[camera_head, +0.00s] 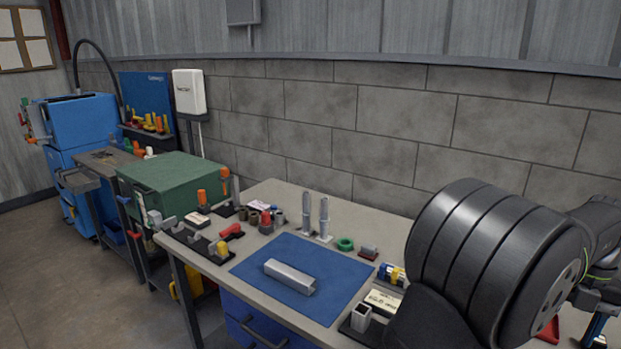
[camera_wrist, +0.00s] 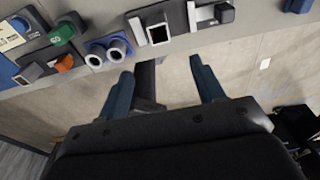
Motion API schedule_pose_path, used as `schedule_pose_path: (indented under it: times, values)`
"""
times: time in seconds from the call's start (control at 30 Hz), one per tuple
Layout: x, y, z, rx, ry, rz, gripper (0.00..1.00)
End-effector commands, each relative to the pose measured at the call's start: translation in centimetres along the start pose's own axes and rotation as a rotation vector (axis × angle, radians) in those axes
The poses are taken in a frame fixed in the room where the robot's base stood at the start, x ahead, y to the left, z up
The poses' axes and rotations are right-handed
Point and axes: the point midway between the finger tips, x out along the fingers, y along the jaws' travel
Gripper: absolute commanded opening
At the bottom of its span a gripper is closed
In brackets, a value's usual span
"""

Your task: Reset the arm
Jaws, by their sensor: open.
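My arm shows large and dark at the right of the head view and covers the right end of the workbench (camera_head: 262,196). In the wrist view my gripper (camera_wrist: 163,82) has its two blue fingers spread apart, with nothing held between them. The fingers are over the lower side of the bench edge, with floor behind them. A silver metal bar (camera_head: 290,276) lies on the blue mat (camera_head: 322,262) in the head view, well to the left of my arm.
Two upright metal cylinders (camera_head: 323,218), a green ring (camera_head: 345,244) and a small square tube (camera_head: 361,317) stand around the mat. A red tool (camera_head: 231,232) lies at its left. A green cabinet (camera_head: 172,170) and blue machine (camera_head: 80,120) stand farther left. A block wall (camera_head: 400,120) runs behind.

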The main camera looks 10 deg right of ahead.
Motion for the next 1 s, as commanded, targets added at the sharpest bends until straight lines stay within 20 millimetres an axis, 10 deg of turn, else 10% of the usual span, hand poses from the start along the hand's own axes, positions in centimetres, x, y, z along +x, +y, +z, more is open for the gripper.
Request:
schedule_pose_path:
  times: [1.0]
  values:
    - [15.7,0.2,0.0,-0.001,0.003,0.002,0.62]
